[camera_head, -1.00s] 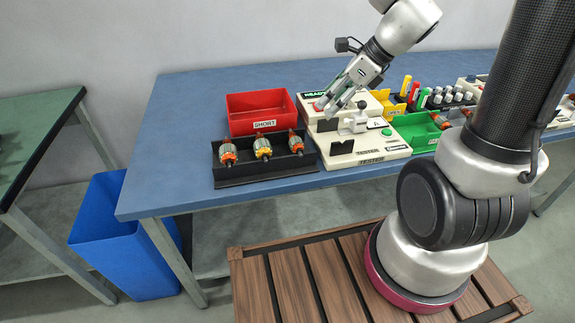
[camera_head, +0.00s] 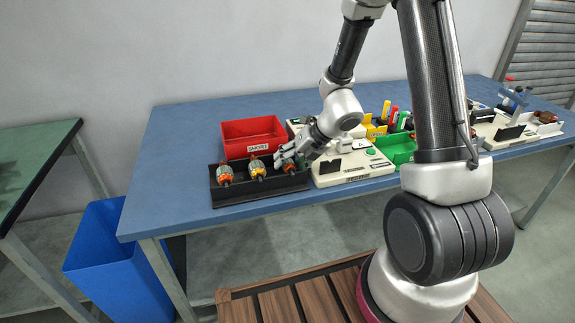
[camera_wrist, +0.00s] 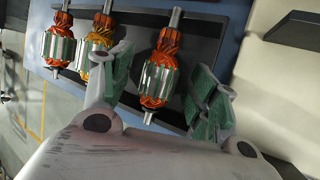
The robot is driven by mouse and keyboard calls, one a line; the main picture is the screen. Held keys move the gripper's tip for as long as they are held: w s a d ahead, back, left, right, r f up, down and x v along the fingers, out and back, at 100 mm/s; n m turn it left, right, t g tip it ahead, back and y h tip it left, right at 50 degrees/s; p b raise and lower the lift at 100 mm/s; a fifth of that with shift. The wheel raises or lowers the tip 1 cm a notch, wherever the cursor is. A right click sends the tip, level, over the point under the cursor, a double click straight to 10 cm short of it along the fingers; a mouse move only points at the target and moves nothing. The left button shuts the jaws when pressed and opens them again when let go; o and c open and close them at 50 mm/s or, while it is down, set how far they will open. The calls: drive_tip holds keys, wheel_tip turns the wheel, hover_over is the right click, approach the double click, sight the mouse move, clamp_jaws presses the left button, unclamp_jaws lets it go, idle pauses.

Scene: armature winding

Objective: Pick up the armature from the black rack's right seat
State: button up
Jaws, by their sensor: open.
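The black rack (camera_head: 235,196) sits at the front of the blue table and holds three armatures with orange windings. The right-seat armature (camera_head: 290,168) is partly hidden by my gripper in the head view. In the wrist view this armature (camera_wrist: 160,72) lies between my open fingers, a little ahead of the fingertips. My gripper (camera_head: 285,158) hangs over the rack's right end, and its green finger pads (camera_wrist: 165,95) stand apart on either side of the armature. The middle armature (camera_head: 257,168) is just left of my left finger. The left armature (camera_head: 225,174) lies farther left.
A red bin labelled SHORT (camera_head: 253,136) stands behind the rack. A cream test fixture (camera_head: 350,168) is close on the rack's right. A green bin (camera_head: 397,148) lies farther right. The table's front edge runs just before the rack.

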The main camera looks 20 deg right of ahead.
drive_tip(key=c, duration=1.2)
